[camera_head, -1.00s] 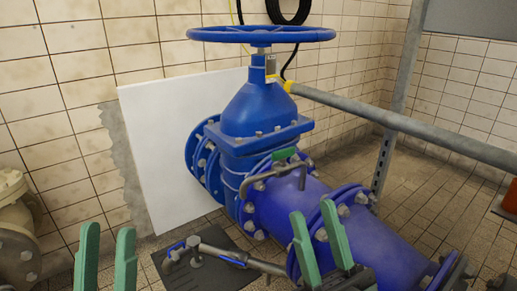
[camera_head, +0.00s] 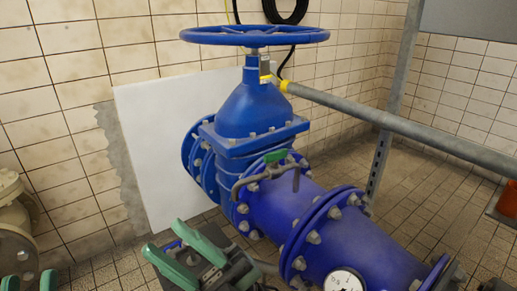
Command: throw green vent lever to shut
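The green vent lever (camera_head: 275,156) is a small green handle on a thin grey bent pipe, on top of the blue pipe just in front of the big valve. My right gripper (camera_head: 186,258) has two green fingers, spread apart, and is empty. It is low, left of and nearer than the lever, well apart from it. My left gripper (camera_head: 28,282) shows only two green fingertips at the bottom left edge, apart from each other with nothing between them. The rest of it is out of frame.
The blue gate valve (camera_head: 250,105) with its handwheel (camera_head: 255,36) rises behind the lever. A flanged blue pipe (camera_head: 375,250) runs to the lower right, with a round gauge (camera_head: 345,281). A grey rail (camera_head: 400,128) crosses at right. A cream pipe flange (camera_head: 15,225) stands at left.

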